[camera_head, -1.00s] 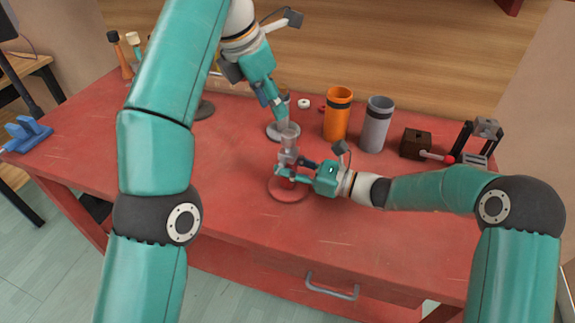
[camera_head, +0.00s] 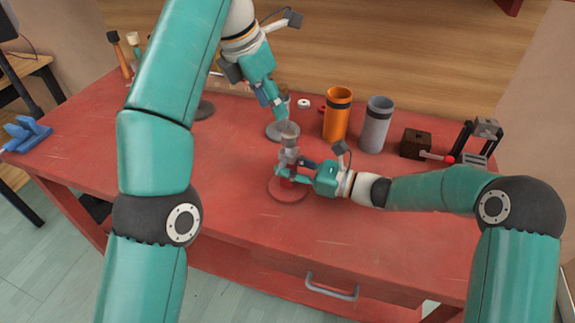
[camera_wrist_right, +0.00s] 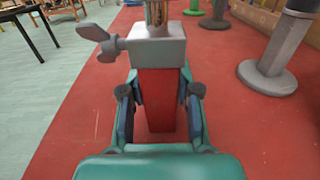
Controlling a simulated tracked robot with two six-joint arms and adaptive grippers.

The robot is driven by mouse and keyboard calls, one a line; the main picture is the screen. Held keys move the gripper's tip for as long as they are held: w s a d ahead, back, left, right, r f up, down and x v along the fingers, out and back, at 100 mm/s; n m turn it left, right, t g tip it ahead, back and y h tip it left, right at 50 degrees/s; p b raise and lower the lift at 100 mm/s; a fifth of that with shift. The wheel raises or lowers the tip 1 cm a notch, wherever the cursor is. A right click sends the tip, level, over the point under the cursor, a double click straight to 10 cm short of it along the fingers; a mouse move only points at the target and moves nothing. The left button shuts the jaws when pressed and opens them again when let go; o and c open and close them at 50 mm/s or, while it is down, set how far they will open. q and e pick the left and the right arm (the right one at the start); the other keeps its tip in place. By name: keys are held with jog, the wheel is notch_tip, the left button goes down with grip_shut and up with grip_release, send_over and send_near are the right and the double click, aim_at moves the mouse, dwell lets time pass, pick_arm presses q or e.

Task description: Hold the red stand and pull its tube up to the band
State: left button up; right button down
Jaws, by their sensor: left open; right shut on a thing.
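The red stand has a round red base (camera_head: 288,191) on the table and a square red post (camera_wrist_right: 160,100), seen in the right wrist view. A grey collar (camera_wrist_right: 157,50) with a wing knob (camera_wrist_right: 108,42) sits on top of the post. A brass-coloured tube (camera_wrist_right: 158,12) rises from the collar; its upper part is out of that view. My right gripper (camera_head: 284,174) is shut on the red post, below the collar. I cannot see the band.
Grey stands are behind, one with a round base (camera_wrist_right: 266,78) in the wrist view. An orange canister (camera_head: 337,115) and a grey canister (camera_head: 376,125) stand to the right, with a dark brown box (camera_head: 416,143) beyond. The table's front (camera_head: 230,225) is clear.

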pick_arm(q)
jog(key=shift+o, duration=1)
jog(key=w+a+f+m+t+y, duration=0.1)
jog(key=w+a+f+m+t, duration=0.15)
jog(key=w, duration=0.25)
jog(key=w+a+f+m+t, duration=0.2)
jog(key=w+a+f+m, duration=0.15)
jog(key=w, duration=0.25)
jog(key=m+t+h, duration=0.7)
jog(key=m+h, duration=0.3)
jog(key=m, duration=1.7)
send_near(283, 142)
jog(key=d, duration=0.1)
jog(key=x, duration=1.1)
jog(key=shift+w+a, duration=0.15)
jog(key=shift+w, duration=0.2)
